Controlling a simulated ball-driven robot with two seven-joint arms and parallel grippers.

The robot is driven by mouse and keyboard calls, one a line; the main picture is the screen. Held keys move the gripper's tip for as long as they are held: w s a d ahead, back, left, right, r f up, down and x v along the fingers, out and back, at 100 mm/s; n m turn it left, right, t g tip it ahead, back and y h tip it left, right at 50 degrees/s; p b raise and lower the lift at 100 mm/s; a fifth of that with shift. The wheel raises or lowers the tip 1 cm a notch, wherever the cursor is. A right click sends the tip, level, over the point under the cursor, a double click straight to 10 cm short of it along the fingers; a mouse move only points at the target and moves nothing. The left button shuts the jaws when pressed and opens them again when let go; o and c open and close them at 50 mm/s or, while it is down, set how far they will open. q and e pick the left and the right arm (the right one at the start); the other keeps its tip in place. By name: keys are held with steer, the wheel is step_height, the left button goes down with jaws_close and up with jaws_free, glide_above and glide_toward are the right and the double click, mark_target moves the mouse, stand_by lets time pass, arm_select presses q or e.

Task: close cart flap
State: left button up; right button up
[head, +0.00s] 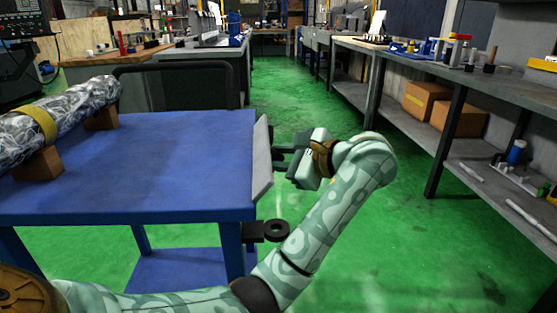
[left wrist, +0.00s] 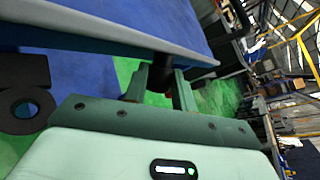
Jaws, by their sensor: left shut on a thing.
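The blue cart (head: 170,150) stands at the left of the head view. Its grey flap (head: 262,170) is at the cart's right edge, seen as a narrow slanted plate; its exact angle is hard to tell. My left gripper (head: 279,151) is on the flap's outer side, pointing left at it. In the left wrist view, my left gripper (left wrist: 162,88) is shut on a small dark part (left wrist: 163,70) below the flap's pale edge (left wrist: 130,32), probably a knob or handle. The fingers partly hide this part. My right gripper is in neither view.
A wrapped cylinder (head: 60,120) lies on wooden blocks on the cart. A black ring bracket (head: 276,230) sticks out below the cart's near right corner. A long workbench (head: 400,62) with boxes below runs along the right. The green floor aisle between is clear.

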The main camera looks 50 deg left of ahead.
mark_target(275, 156)
arm_select(q)
steer(key=shift+r+n+h, duration=0.3)
steer(key=shift+r, duration=0.15)
steer(key=shift+s+a+r+n+t+h+p, duration=0.15)
steer(key=shift+r+n+t+h+p, duration=0.2)
steer(key=shift+t+h, duration=0.2)
steer(key=shift+s+a+r+n+t+h+p, duration=0.1)
steer(key=shift+r+n+t+h+p, duration=0.1)
steer(key=shift+r+n+t+h, duration=0.35)
steer(key=shift+s+a+r+n+t+h, duration=0.1)
steer(key=shift+s+n+t+h, duration=0.1)
steer(key=shift+n+t+h, duration=0.3)
steer(key=shift+s+a+r+h+p, duration=0.15)
steer(key=shift+h+p, duration=0.15)
steer(key=shift+h, duration=0.3)
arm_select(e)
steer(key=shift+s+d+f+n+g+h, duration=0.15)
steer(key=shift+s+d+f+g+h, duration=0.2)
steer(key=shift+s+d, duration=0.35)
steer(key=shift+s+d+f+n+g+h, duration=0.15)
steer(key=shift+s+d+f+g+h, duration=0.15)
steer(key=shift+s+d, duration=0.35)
arm_select(q)
steer(key=shift+t, duration=0.3)
steer(key=o, duration=0.7)
